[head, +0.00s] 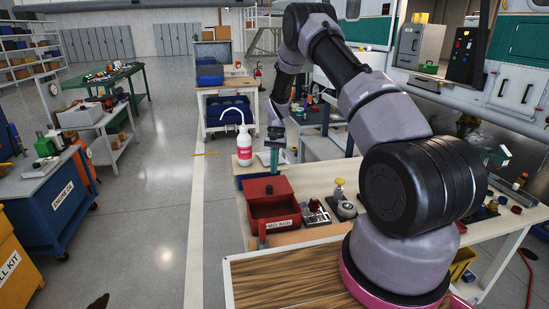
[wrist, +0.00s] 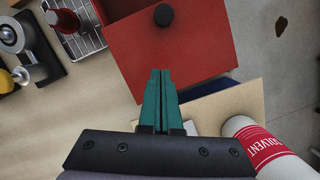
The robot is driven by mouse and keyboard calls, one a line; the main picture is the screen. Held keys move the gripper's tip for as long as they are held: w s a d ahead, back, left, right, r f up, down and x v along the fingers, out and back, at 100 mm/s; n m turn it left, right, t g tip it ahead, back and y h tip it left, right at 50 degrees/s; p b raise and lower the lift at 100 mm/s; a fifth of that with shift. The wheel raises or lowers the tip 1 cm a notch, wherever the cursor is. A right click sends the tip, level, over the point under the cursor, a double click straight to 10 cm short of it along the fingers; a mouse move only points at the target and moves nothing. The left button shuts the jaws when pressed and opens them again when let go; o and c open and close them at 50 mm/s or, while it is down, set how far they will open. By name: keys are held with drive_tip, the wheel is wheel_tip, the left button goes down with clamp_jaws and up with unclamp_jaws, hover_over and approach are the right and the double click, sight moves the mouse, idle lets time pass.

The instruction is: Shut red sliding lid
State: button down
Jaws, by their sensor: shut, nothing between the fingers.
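A red box (head: 272,227) with a label on its front stands on the workbench. Its red sliding lid (head: 263,187) with a dark knob covers the far part. The near part looks open, showing a dark red inside. In the wrist view the red lid (wrist: 165,55) and its round black knob (wrist: 163,15) show close up. My gripper (wrist: 160,72) has its teal fingers pressed together and empty. They overlap the lid's edge in the wrist view; I cannot tell whether they touch it. In the head view my gripper (head: 274,164) is just beyond the box, pointing down.
A white solvent bottle (head: 245,147) stands beyond the box on the left; it also shows in the wrist view (wrist: 262,145). A metal rack (head: 315,214) and a yellow-topped dispenser (head: 339,190) stand close on the right.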

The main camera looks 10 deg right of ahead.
sight(273, 184)
drive_tip(key=x, duration=0.3)
drive_tip(key=shift+s+a, duration=0.15)
drive_tip(key=shift+s, duration=0.1)
drive_tip(key=shift+s+a, duration=0.25)
drive_tip(key=shift+s, duration=0.3)
drive_tip(key=shift+s+a, duration=0.25)
drive_tip(key=shift+s, duration=0.35)
drive_tip(key=shift+s+a, duration=0.2)
drive_tip(key=shift+s, duration=0.25)
